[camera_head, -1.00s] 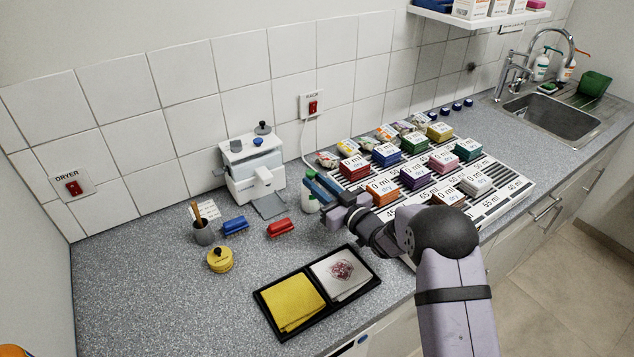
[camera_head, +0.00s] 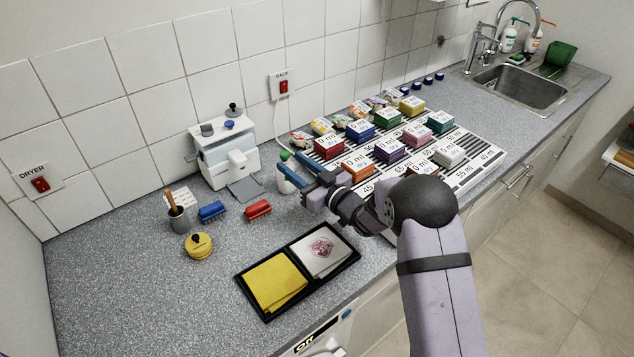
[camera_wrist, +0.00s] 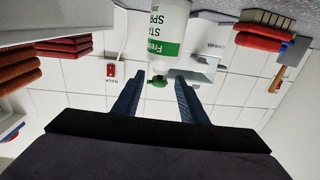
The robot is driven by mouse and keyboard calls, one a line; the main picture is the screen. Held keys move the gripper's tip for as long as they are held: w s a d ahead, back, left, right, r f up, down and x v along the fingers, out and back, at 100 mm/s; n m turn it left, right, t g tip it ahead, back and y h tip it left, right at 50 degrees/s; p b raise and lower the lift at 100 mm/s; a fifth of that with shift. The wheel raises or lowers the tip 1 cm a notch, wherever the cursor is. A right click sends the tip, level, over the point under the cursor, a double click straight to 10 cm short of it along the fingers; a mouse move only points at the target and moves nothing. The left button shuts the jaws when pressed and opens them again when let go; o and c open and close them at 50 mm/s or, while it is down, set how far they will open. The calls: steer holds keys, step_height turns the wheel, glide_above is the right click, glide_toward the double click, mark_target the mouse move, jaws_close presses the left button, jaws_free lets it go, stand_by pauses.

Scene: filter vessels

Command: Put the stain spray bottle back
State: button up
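The stain spray bottle (camera_head: 287,182), white with a green top, stands upright on the counter in front of the white machine. In the wrist view, which is upside down, its white and green label shows on the bottle (camera_wrist: 158,30), with the green nozzle pointing toward the gap between the fingers. My gripper (camera_head: 303,175) is just right of the bottle in the head view, at about its upper height. In the wrist view my gripper (camera_wrist: 157,90) is open, its two blue fingers apart and nothing clamped between them. Whether a finger touches the bottle cannot be told.
A white machine (camera_head: 225,155) stands behind the bottle. A red brush (camera_head: 258,209), blue brush (camera_head: 212,211), cup (camera_head: 178,218) and yellow pot (camera_head: 199,246) are left. A black tray (camera_head: 240,287) with cloths is in front. A rack mat (camera_head: 475,174) with several coloured blocks is right.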

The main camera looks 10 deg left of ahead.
steer(key=b+v, duration=0.3)
steer(key=v, duration=0.7)
steer(key=shift+s+d, duration=0.2)
steer(key=shift+s, duration=0.1)
steer(key=shift+w, duration=0.1)
